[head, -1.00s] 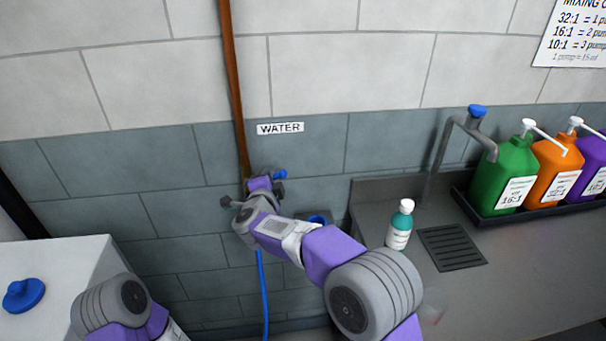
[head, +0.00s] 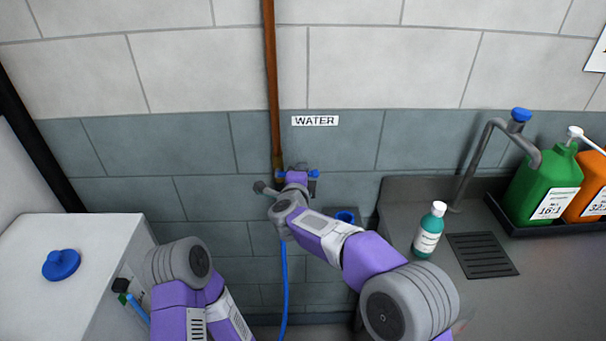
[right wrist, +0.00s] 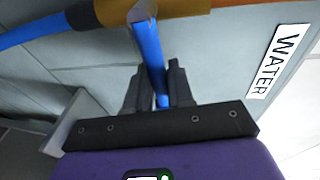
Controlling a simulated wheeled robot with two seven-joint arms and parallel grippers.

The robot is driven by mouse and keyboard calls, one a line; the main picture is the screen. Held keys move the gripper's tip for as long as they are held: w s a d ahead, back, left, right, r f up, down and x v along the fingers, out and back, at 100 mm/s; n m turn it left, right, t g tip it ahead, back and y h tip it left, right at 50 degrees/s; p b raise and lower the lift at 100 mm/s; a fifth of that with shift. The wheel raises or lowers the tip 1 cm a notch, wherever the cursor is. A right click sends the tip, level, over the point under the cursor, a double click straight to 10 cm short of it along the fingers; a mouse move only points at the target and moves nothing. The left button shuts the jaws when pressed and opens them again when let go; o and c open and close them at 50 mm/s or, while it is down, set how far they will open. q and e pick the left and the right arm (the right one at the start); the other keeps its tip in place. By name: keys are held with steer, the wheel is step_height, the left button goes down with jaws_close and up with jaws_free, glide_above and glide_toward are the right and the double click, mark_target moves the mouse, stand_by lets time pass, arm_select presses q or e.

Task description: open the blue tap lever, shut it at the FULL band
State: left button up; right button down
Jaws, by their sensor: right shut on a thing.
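The blue tap lever (right wrist: 150,50) shows in the right wrist view, running from the brass tap (right wrist: 100,18) down between my gripper fingers. My right gripper (right wrist: 158,80) is shut on the lever. In the head view a blue end of the lever (head: 313,173) shows beside my right wrist, at the foot of the copper pipe (head: 271,80); the wrist hides much of the tap. A blue hose (head: 284,290) hangs below the tap. My left arm is at the lower left, its gripper out of view. I see no FULL band.
A WATER label (head: 315,121) is on the wall.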

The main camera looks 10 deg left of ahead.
steer(key=c, duration=1.1)
jaws_free()
steer(key=s+r, duration=0.1)
steer(key=s, duration=0.6)
steer(key=shift+s+r+p, duration=0.15)
steer(key=shift+s+p, duration=0.1)
steer(key=shift+p, duration=0.05)
steer(key=shift+d, duration=0.1)
